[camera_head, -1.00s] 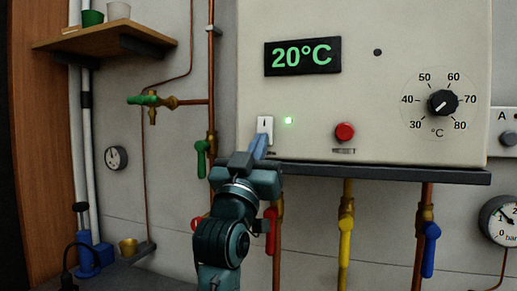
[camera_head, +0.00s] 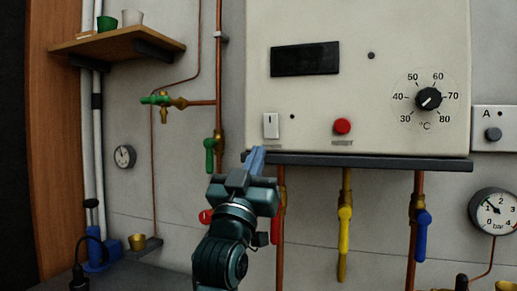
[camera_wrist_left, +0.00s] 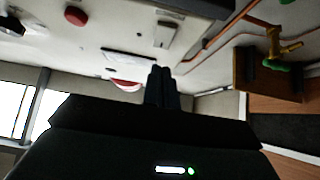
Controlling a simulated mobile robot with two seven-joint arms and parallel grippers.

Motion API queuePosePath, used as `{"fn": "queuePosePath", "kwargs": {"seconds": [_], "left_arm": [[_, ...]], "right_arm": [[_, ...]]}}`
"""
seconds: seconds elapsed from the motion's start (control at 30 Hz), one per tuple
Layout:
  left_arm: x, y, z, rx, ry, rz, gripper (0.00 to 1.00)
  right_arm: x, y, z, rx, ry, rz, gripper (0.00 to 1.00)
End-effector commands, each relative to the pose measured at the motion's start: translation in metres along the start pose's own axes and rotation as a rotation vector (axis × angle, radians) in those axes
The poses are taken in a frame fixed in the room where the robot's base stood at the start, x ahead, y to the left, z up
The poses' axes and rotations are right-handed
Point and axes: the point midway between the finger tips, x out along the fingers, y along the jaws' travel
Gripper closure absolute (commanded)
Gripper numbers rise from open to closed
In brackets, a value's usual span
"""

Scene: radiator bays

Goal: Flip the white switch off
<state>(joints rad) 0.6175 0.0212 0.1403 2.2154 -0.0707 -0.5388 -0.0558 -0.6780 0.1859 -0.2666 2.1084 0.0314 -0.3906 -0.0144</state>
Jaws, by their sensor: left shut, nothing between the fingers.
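The white switch (camera_head: 271,125) is on the lower left of the pale boiler panel. It also shows in the left wrist view (camera_wrist_left: 166,35). The small indicator beside the switch (camera_head: 292,116) is dark, and the display (camera_head: 305,59) above is blank. My left gripper (camera_head: 256,157) is shut and empty, its blue fingertips just below and left of the switch and apart from it. The fingers also show in the left wrist view (camera_wrist_left: 161,86). My right gripper is in neither view.
A dark ledge (camera_head: 370,162) runs under the panel. A red button (camera_head: 342,126) and a temperature dial (camera_head: 428,98) are to the right. Pipes with red, yellow (camera_head: 344,228) and blue (camera_head: 423,233) valve handles hang below. A wooden shelf (camera_head: 115,41) is upper left.

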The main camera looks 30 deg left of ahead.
Motion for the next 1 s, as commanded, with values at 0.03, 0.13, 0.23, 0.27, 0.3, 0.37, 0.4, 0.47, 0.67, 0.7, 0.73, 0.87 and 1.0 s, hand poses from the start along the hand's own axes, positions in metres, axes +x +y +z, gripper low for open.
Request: {"fn": "queuePosePath", "kwargs": {"seconds": [0.03,0.13,0.23,0.27,0.3,0.37,0.4,0.47,0.67,0.7,0.73,0.87,1.0], "left_arm": [[-0.016,0.0,0.008,0.0,-0.004,0.001,1.0],[-0.035,0.0,0.012,0.0,-0.003,0.0,1.0],[-0.05,0.0,0.014,0.001,-0.002,0.0,1.0],[-0.053,0.0,0.015,0.001,-0.003,0.0,1.0],[-0.057,0.0,0.015,0.001,-0.001,0.0,1.0],[-0.061,0.0,0.015,0.001,-0.001,0.0,1.0],[-0.063,0.0,0.016,0.001,-0.001,0.0,1.0],[-0.064,0.0,0.015,0.001,-0.001,0.0,1.0],[-0.065,0.0,0.015,0.001,0.0,0.0,1.0],[-0.064,0.0,0.015,0.001,0.0,0.0,1.0],[-0.064,0.0,0.015,0.001,0.0,0.0,1.0],[-0.064,0.0,0.015,0.001,0.0,0.0,1.0],[-0.064,0.0,0.015,0.001,-0.002,0.0,1.0]], "right_arm": [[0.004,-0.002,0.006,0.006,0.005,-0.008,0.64],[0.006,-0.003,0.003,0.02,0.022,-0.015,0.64],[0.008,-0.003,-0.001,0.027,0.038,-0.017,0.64],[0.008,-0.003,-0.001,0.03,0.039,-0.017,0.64],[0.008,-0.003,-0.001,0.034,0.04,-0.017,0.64],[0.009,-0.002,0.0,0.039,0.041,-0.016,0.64],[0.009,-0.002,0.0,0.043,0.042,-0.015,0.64],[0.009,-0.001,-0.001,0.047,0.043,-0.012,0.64],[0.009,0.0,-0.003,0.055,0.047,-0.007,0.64],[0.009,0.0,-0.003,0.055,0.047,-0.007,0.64],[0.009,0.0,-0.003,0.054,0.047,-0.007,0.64],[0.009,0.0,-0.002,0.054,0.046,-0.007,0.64],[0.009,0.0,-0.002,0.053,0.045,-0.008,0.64]]}}
